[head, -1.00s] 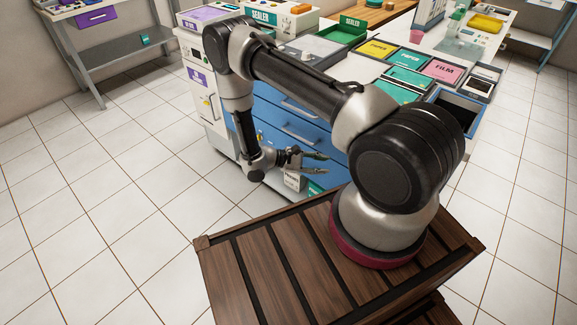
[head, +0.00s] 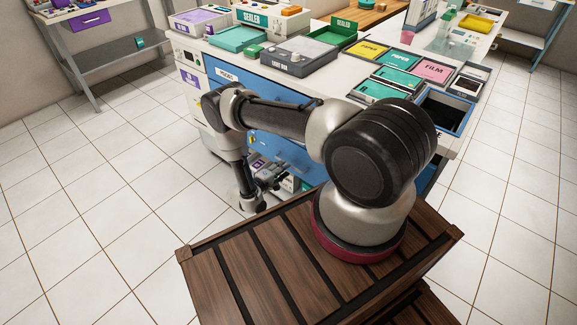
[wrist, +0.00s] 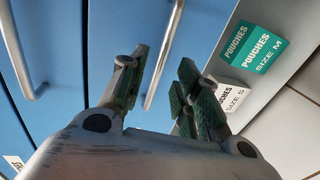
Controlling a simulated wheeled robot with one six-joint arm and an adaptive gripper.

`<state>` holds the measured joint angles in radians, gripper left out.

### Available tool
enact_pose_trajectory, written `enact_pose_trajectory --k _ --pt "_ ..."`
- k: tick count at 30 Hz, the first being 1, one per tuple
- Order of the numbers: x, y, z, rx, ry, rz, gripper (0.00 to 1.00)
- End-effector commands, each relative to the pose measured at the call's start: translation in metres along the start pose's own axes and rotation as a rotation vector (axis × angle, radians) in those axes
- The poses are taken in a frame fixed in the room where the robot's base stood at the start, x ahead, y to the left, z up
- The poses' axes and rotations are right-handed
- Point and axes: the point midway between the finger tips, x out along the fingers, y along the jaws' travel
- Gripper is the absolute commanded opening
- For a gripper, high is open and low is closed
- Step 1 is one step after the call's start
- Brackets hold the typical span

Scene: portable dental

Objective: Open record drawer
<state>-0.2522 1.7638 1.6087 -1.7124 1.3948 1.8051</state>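The blue drawer fronts (head: 272,88) of the cabinet are partly hidden behind my arm in the head view. The top one carries a small white label that I cannot read surely. In the wrist view, blue fronts (wrist: 215,35) fill most of the picture, with metal bar handles (wrist: 22,60) at the left and another bar handle (wrist: 164,60) beyond my fingers. My gripper (wrist: 168,88) is open, its green-padded fingers apart and pointing toward this second handle. I cannot tell whether they touch it. In the head view, my gripper (head: 279,180) is low beside the cabinet's lower front.
White and green pouch boxes (wrist: 257,48) lie right of my fingers in the wrist view. The counter holds a grey light box (head: 298,58), a green sealer tray (head: 335,32) and a pink film tray (head: 432,69). White tiled floor (head: 90,210) is clear at the left.

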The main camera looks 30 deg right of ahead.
Motion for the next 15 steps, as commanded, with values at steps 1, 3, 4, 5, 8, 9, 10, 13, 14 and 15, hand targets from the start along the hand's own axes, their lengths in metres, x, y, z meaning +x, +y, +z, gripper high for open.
enact_pose_trajectory --k 1,3,4,5,8,9,10,13,14,15 --pt "0.011 0.0 0.001 0.002 -0.004 0.0 0.32" --pt "0.022 0.0 0.001 0.001 -0.004 -0.001 0.32" --pt "0.027 0.0 0.001 0.001 -0.005 -0.001 0.32" --pt "0.031 0.0 0.001 0.001 -0.005 -0.001 0.32" --pt "0.041 0.0 0.001 -0.001 -0.004 -0.001 0.32" --pt "0.044 0.0 0.001 -0.002 -0.002 -0.001 0.32" --pt "0.045 0.0 0.001 -0.002 -0.001 -0.001 0.32" --pt "0.048 0.0 0.0 -0.002 -0.001 -0.001 0.32" --pt "0.048 0.0 0.0 -0.002 -0.001 -0.001 0.32" --pt "0.048 0.0 0.0 -0.002 -0.001 -0.001 0.32"
